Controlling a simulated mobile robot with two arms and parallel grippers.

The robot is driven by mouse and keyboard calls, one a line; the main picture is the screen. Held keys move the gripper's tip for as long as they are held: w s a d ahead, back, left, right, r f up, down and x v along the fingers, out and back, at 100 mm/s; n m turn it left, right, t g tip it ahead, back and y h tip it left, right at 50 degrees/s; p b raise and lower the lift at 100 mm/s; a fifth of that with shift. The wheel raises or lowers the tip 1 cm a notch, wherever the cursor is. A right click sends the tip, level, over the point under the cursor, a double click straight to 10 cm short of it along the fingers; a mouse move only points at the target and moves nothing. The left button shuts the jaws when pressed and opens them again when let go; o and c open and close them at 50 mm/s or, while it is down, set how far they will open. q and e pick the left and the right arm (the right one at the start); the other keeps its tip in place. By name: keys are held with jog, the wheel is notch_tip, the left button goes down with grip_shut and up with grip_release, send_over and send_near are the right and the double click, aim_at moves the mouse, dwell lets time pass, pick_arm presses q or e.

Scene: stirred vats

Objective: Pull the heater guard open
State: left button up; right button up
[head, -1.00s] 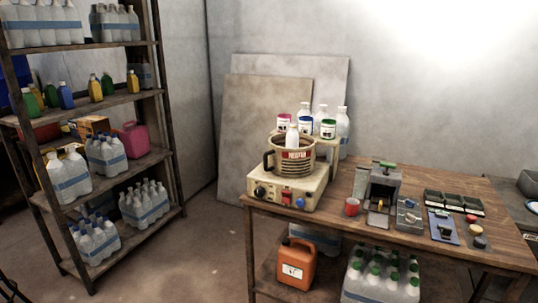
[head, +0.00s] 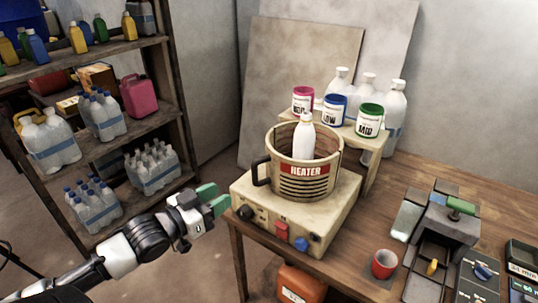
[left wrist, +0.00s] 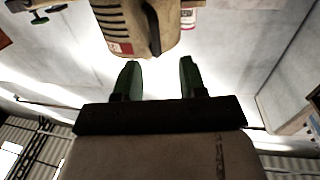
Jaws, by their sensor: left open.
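The heater guard (head: 308,184) is a round, slatted beige shell with a red HEATER label and a dark handle (head: 259,172) on its left side. It stands on a beige control box and surrounds a white bottle (head: 306,137). My left gripper (head: 216,199) has green fingers and is open and empty, to the left of the box and apart from the handle. In the left wrist view, the guard (left wrist: 116,24) and its dark handle (left wrist: 151,27) show upside down beyond the two spread fingers (left wrist: 159,72). My right gripper is not in view.
The control box (head: 262,207) has a red switch and knobs at its front. Three labelled jars stand on a ledge (head: 356,135) behind. A red cup (head: 384,264) and a grey device (head: 447,225) stand to the right. A bottle shelf (head: 115,49) is at left.

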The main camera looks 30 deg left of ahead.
aim_at(253, 174)
pick_arm(q)
jog(key=shift+h, duration=0.3)
jog(key=x, duration=0.3)
jog(key=r+x, duration=0.1)
jog(key=x, duration=0.3)
jog(key=p+x, duration=0.1)
jog(key=x, duration=0.3)
jog(key=shift+d+r, duration=0.15)
jog(key=shift+d, duration=0.1)
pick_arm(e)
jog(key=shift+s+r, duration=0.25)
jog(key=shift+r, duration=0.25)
pick_arm(q)
jog(key=shift+s, duration=0.1)
grip_shut()
